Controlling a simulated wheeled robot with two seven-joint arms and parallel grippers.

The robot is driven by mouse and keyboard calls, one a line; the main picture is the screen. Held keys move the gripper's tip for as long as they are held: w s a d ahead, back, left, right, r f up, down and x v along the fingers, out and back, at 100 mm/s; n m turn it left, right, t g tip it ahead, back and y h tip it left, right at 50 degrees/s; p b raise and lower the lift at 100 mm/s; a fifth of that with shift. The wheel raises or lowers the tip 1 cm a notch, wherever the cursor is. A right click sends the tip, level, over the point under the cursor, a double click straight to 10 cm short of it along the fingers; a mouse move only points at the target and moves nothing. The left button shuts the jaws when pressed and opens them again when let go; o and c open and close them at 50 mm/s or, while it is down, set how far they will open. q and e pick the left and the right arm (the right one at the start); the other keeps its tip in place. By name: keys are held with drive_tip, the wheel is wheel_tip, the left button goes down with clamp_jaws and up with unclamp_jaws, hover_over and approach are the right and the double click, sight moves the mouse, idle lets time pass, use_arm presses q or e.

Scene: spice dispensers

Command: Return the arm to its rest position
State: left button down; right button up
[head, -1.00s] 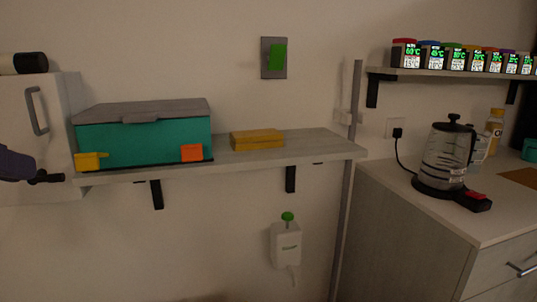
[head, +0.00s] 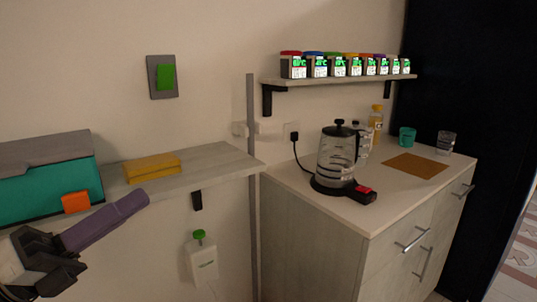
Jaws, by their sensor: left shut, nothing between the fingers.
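My left gripper (head: 134,204) comes in at the lower left. Its dark body is at the bottom left corner, and its purplish fingers point up and right. They look closed together, with nothing seen between them. It is in front of the front edge of the left shelf (head: 215,160), below and right of the teal box (head: 50,188) in the picture. I cannot tell whether it touches the shelf. My right gripper is not in view.
A yellow block (head: 152,167) lies on the left shelf. A green-buttoned white dispenser (head: 202,262) hangs below. At right, a counter (head: 330,213) holds a kettle (head: 336,160), a brown mat (head: 416,166) and cups. Several labelled jars (head: 338,66) stand on the upper shelf (head: 320,83).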

use_arm(q)
drive_tip(key=a+f+n+t+y+p, duration=0.3)
drive_tip(key=f+n+y, duration=0.9)
drive_tip(key=f+n, duration=1.25)
drive_tip(key=s+d+f+n+g+y, duration=0.1)
drive_tip(key=s+d+f+n+g, duration=0.3)
drive_tip(key=s+f, duration=0.4)
drive_tip(key=s+d+f+n+g, duration=0.4)
drive_tip(key=s+f, duration=0.4)
drive_tip(key=f, duration=0.6)
drive_tip(key=shift+s+d+f+n+g+y, duration=0.25)
drive_tip(key=shift+s+d+n+g+y, duration=0.1)
drive_tip(key=shift+d+n+g+y, duration=0.1)
drive_tip(key=shift+a, duration=0.15)
